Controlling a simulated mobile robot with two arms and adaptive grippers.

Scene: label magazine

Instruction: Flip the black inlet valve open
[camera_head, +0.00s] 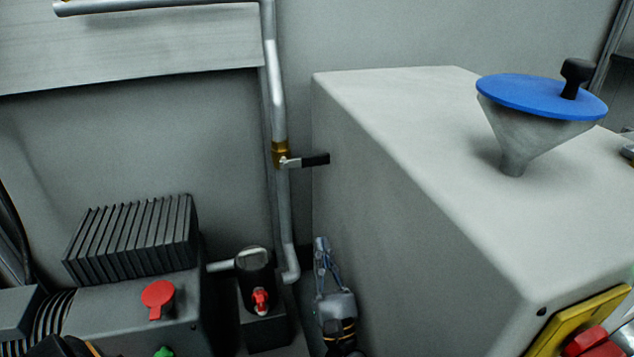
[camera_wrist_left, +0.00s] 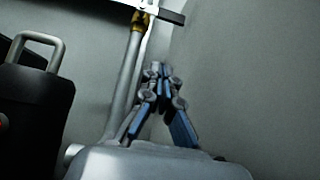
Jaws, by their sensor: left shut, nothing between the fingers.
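The inlet valve has a brass body (camera_head: 281,153) on a vertical grey pipe. Its black lever (camera_head: 315,160) sticks out sideways to the right, across the pipe. In the left wrist view the brass body (camera_wrist_left: 141,20) and the lever (camera_wrist_left: 172,17) show at the top, partly cut off by the frame. My left gripper (camera_head: 321,243) is below the lever, pointing up, between the pipe and the big grey housing. Its fingers (camera_wrist_left: 160,72) are shut and empty, apart from the lever. My right gripper is not in view.
A large grey housing (camera_head: 400,190) stands close on the right, with a blue-lidded funnel (camera_head: 540,97) on top. At the lower left are a finned black block (camera_head: 135,240), a red knob (camera_head: 158,296) and a black cylinder (camera_head: 254,275).

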